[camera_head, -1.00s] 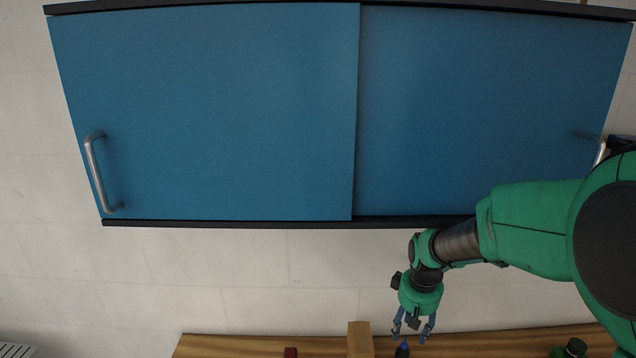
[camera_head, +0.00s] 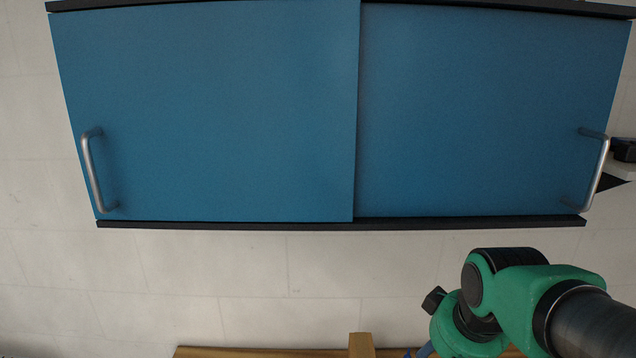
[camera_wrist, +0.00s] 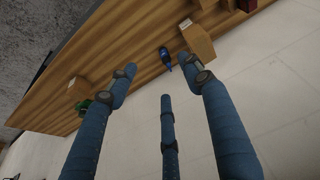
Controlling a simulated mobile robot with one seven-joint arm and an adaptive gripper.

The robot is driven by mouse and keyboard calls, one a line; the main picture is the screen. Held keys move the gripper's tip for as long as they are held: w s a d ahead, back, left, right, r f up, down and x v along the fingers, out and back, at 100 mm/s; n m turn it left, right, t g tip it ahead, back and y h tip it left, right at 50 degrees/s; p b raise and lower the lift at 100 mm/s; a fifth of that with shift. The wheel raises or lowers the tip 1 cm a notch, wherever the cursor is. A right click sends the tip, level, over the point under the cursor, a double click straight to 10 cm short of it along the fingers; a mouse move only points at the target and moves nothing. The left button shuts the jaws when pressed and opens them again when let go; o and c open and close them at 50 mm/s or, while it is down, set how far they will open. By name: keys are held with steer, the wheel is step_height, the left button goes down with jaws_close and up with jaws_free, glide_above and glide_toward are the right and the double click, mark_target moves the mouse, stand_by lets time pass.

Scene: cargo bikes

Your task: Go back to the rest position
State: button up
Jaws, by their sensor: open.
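My gripper (camera_wrist: 165,95) is open and empty in the wrist view, its blue fingers spread apart. It points towards the wooden shelf (camera_wrist: 140,40), with a gap of wall between. In the head view my green and black wrist is at the lower right, below the blue cabinet. Only a little of a blue finger (camera_head: 427,350) shows there, and the fingertips are hidden or out of frame.
On the shelf are a small blue bottle (camera_wrist: 165,58), a wooden block (camera_wrist: 197,42), a dark red thing (camera_wrist: 246,4) and a green item (camera_wrist: 84,106). The cabinet (camera_head: 200,110) has two sliding doors with metal handles (camera_head: 95,170). The wall (camera_head: 250,270) between is bare.

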steer(key=s+m+t+b, duration=0.1)
steer(key=s, duration=0.9)
steer(key=shift+s+a+r, duration=0.15)
steer(key=shift+a+r, duration=0.2)
steer(key=shift+a, duration=0.05)
stand_by(0.6)
